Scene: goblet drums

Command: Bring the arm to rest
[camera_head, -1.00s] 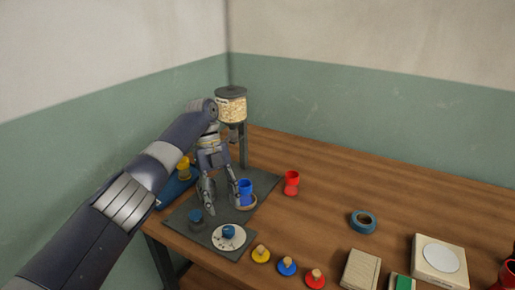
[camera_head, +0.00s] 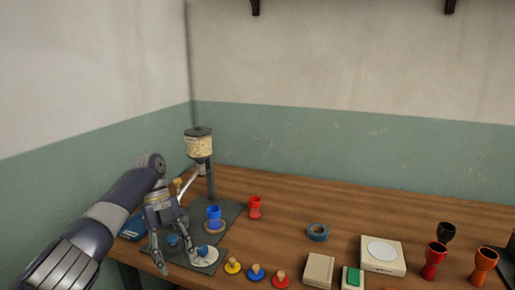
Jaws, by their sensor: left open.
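My left gripper (camera_head: 176,262) is open and empty at the left end of the table, with its fingers pointing down. A blue knob-like piece (camera_head: 172,240) shows between its fingers, and I cannot tell whether they touch it. A blue goblet drum (camera_head: 214,214) stands upright on a round pad below the dispenser (camera_head: 199,144). My right gripper is not in view.
Boxes (camera_head: 383,255) and dark, red and orange goblets (camera_head: 484,265) are at right. The back middle of the wooden table (camera_head: 350,210) is clear.

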